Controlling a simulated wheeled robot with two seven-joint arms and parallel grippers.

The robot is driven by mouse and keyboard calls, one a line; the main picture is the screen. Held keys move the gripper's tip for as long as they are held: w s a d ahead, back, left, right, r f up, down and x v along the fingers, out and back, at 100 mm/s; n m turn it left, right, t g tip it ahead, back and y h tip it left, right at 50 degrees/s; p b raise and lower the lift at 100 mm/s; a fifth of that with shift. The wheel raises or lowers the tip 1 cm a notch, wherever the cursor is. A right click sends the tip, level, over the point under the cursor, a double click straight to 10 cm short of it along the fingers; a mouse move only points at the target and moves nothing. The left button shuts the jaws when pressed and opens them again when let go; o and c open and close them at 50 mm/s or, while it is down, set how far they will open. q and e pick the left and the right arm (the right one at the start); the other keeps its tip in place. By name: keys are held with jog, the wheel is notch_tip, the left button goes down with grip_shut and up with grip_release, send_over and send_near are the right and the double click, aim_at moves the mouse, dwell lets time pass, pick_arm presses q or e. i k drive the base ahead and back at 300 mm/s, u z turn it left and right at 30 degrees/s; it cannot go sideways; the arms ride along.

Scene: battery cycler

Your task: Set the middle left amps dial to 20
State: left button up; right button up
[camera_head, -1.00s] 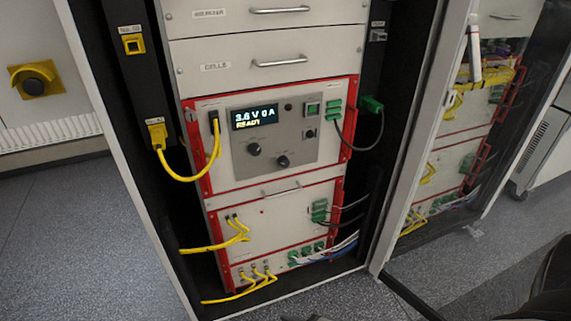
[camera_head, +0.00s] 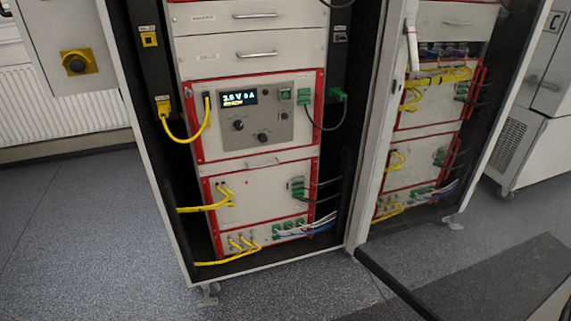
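The cycler's control panel (camera_head: 257,112) is a grey plate on a white, red-edged unit in the open rack. Its lit display (camera_head: 238,97) appears to read 3.6 V 0 A, with a yellow line below that seems to say READY. Two black round dials sit under it: a left dial (camera_head: 238,125) and a lower right dial (camera_head: 262,137). Their labels and pointer positions are too small to read. Neither of my grippers is in view, and nothing covers the dials.
Yellow cables (camera_head: 184,140) hang left of the panel, and a dark cable with green plugs (camera_head: 337,95) hangs at its right. The rack's white frame (camera_head: 367,130) stands right of it. A similar rack front (camera_head: 417,165) shows further right. Grey floor (camera_head: 80,240) is clear at left.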

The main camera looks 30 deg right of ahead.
aim_at(263, 138)
jog(key=u, duration=3.5)
jog(key=i, duration=0.1)
jog(key=z, duration=2.75)
jog(key=i, duration=0.85)
jog(key=z, duration=1.05)
jog(key=i, duration=0.8)
jog(key=z, duration=0.2)
